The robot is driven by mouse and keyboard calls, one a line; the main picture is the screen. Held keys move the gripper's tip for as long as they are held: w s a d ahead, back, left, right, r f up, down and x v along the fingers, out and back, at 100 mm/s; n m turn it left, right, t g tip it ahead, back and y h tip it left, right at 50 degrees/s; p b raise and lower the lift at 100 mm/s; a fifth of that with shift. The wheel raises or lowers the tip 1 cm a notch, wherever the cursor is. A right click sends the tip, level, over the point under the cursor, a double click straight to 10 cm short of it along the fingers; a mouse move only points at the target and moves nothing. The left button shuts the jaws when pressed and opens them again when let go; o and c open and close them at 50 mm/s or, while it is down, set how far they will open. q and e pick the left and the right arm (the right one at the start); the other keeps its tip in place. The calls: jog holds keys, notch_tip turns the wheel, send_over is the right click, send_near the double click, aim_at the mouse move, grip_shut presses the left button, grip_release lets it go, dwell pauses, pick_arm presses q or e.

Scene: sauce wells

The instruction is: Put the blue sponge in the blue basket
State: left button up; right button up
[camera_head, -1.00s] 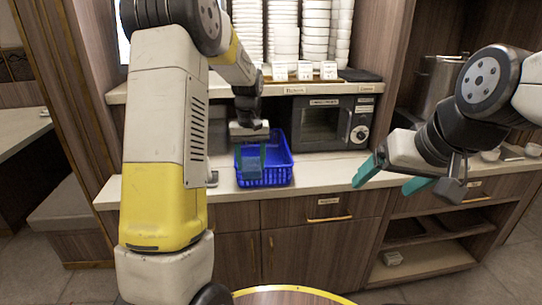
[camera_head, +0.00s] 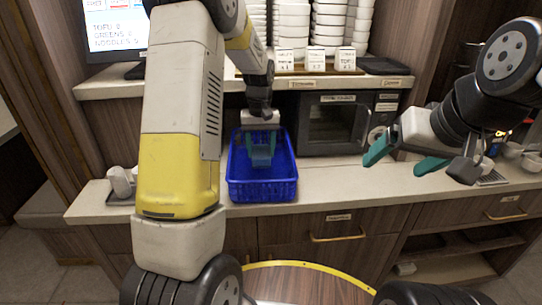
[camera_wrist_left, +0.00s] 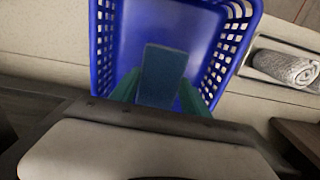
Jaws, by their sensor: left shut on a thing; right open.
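The blue basket (camera_head: 262,188) stands on the counter, left of the microwave. In the left wrist view the basket (camera_wrist_left: 225,65) fills the upper middle, with its open inside facing the camera. My left gripper (camera_head: 261,150) reaches down over the basket and is shut on the blue sponge (camera_head: 261,157). The sponge (camera_wrist_left: 161,76) shows between the green fingers in the left wrist view, within the basket's outline. I cannot tell whether it touches the basket floor. My right gripper (camera_head: 405,160) is open and empty above the counter at the right.
A dark microwave (camera_head: 333,122) stands right of the basket. Stacked white bowls (camera_head: 328,25) fill the shelf above. A rolled towel (camera_wrist_left: 285,68) lies on a tray beside the basket in the left wrist view. The counter (camera_head: 330,180) is clear in front of the microwave.

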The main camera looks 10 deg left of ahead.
pick_arm(q)
jog(key=shift+f, duration=3.25)
jog(key=shift+f, duration=0.1)
jog(key=o, duration=1.4)
jog(key=shift+o, duration=0.3)
